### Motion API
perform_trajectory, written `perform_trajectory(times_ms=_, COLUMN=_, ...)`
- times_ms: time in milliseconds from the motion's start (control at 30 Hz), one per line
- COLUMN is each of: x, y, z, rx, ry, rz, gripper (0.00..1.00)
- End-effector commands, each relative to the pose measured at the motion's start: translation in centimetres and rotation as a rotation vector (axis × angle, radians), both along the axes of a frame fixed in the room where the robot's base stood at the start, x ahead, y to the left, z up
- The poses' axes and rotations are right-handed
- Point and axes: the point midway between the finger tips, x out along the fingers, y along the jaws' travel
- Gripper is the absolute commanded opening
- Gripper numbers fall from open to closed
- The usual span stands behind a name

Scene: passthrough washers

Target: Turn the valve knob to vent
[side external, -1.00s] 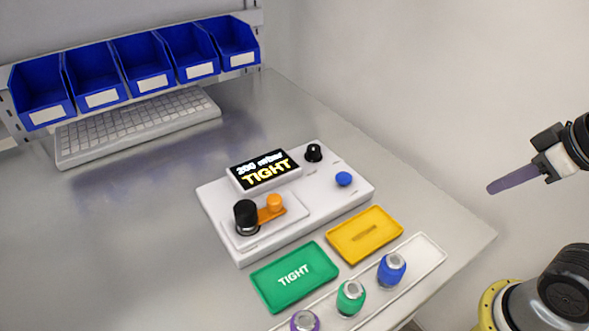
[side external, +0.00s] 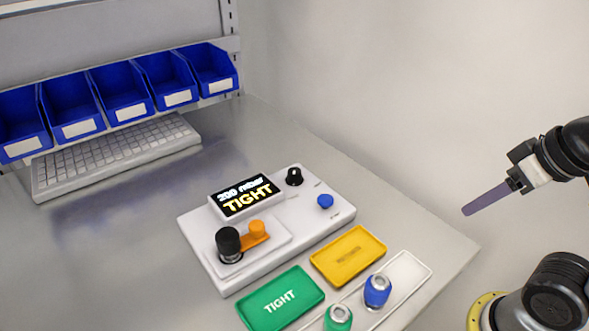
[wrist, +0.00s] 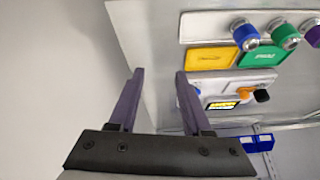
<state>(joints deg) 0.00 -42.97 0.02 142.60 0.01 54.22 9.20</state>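The white test unit (side external: 270,262) sits on the grey bench. A small black knob (side external: 294,177) with a white pointer mark stands at its back right corner; its printed labels are too small to read. The unit's display (side external: 245,196) reads "200 mbar TIGHT". A blue button (side external: 325,201) is in front of the knob. My gripper (wrist: 160,85) is open and empty in the wrist view, its purple fingers apart. In the side view it hangs right of the bench edge, well away from the unit. I cannot make out the small knob in the wrist view.
A large black cylinder (side external: 229,241) and an orange lever (side external: 257,228) sit on the unit's front left. Green (side external: 281,301) and yellow (side external: 347,257) trays and a white rack (side external: 407,272) with coloured parts lie in front. Blue bins (side external: 123,95) and a keyboard (side external: 115,158) are behind.

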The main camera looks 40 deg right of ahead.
Motion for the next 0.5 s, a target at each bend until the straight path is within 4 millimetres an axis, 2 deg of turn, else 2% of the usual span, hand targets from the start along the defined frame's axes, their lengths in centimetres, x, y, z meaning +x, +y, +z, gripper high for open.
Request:
perform_trajectory(times_ms=33, x=0.2, y=0.0, z=1.1, rx=0.028, ry=-0.009, rz=-0.056, gripper=0.59)
perform_trajectory(times_ms=100, x=0.8, y=0.0, z=3.1, rx=0.077, ry=-0.017, rz=-0.154, gripper=0.72)
perform_trajectory(times_ms=267, x=3.5, y=0.2, z=7.8, rx=0.181, ry=0.006, rz=-0.361, gripper=0.72)
perform_trajectory(times_ms=367, x=5.9, y=0.5, z=10.5, rx=0.238, ry=0.032, rz=-0.485, gripper=0.72)
perform_trajectory(times_ms=500, x=10.3, y=1.2, z=13.8, rx=0.306, ry=0.083, rz=-0.656, gripper=0.72)
